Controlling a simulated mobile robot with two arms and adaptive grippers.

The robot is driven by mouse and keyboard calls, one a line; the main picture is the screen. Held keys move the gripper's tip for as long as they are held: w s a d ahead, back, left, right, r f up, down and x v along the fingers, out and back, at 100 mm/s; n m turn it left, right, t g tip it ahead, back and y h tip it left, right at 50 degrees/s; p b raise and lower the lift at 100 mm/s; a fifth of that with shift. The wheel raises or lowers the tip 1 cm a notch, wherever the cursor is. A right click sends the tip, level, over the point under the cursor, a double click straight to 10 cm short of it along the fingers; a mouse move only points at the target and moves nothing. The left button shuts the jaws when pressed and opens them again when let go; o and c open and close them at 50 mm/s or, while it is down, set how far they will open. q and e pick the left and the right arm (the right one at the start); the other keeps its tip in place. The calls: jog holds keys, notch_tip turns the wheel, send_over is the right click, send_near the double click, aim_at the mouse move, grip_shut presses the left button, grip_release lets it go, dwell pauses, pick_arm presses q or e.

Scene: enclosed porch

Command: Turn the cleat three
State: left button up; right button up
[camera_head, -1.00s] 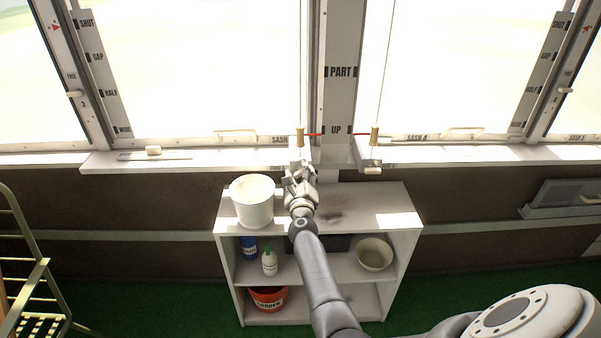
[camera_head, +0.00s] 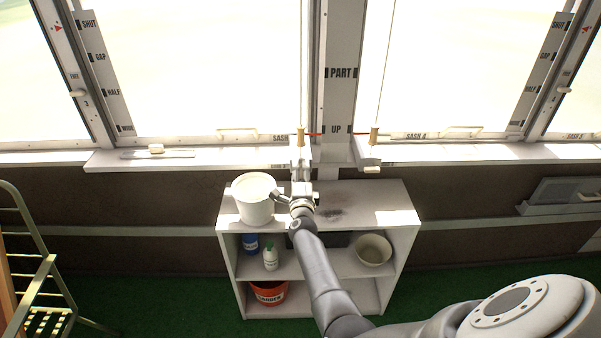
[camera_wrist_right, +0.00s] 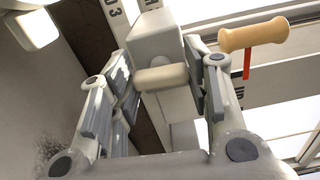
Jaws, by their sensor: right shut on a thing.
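My right gripper (camera_head: 301,172) reaches up to the sill's front edge below the left cord in the head view. In the right wrist view the gripper (camera_wrist_right: 162,80) has its two fingers closed on the cream bar of a cleat, whose pale square block (camera_wrist_right: 155,35) stands just beyond. A dark "3" is partly visible on the surface beside it. In the head view the gripper and arm hide most of this cleat. A similar cleat with a cream bar (camera_head: 371,170) sits to the right, untouched. My left gripper is not in view.
A wooden cord toggle (camera_wrist_right: 255,35) with a red marker hangs close to the right finger; it also shows in the head view (camera_head: 301,138). A white bucket (camera_head: 254,200) stands on the shelf unit (camera_head: 385,205), close left of my wrist. A folding chair (camera_head: 45,285) is at far left.

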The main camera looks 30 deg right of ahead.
jog(key=shift+n, duration=0.5)
jog(key=o, duration=1)
jog(key=shift+w, duration=0.1)
jog(key=shift+o, duration=0.2)
